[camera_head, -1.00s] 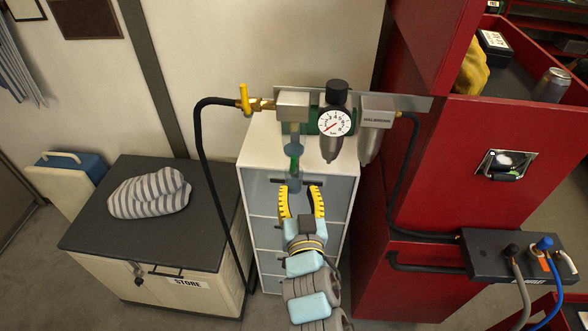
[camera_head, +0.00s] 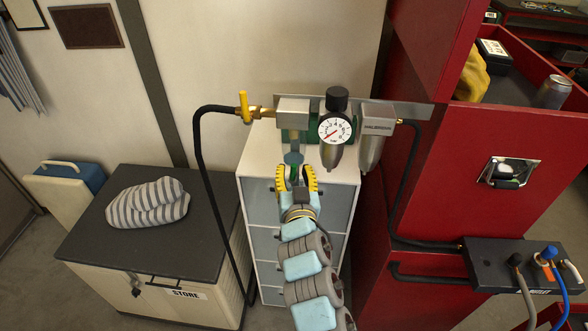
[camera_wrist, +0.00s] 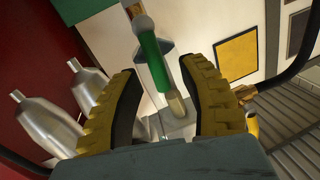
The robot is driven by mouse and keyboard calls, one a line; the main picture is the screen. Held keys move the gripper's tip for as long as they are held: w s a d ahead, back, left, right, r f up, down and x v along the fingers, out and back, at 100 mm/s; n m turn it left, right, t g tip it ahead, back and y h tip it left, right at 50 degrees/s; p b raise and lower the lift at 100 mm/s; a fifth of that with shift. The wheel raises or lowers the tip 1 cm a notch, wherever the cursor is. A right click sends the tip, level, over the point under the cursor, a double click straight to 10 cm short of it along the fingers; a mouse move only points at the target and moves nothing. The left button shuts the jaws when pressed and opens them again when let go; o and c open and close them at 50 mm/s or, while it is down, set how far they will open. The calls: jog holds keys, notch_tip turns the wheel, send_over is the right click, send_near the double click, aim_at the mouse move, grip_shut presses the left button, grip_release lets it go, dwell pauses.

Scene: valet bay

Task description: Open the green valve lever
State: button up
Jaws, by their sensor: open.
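The green valve lever (camera_wrist: 152,58) hangs down in the wrist view, ending in a pale tip. It lies between the two yellow ribbed fingers of my gripper (camera_wrist: 161,70), with space visible on both sides. In the head view my gripper (camera_head: 296,172) is just below the left valve block (camera_head: 293,112) of the air unit, in front of the white drawer cabinet. It is open and holds nothing. The gripper hides most of the lever in the head view. Whether either finger touches the lever is unclear.
A pressure gauge (camera_head: 336,127) and metal bowls (camera_head: 371,150) sit right of the lever. A yellow-handled valve (camera_head: 244,106) and black hose (camera_head: 199,165) are left. The red cabinet (camera_head: 440,190) stands right. A striped cloth (camera_head: 147,203) lies on the store box.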

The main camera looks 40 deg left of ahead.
jog(key=shift+w+a, duration=0.3)
grip_shut()
jog(key=shift+s+a+n, duration=0.2)
jog(key=shift+n, duration=0.5)
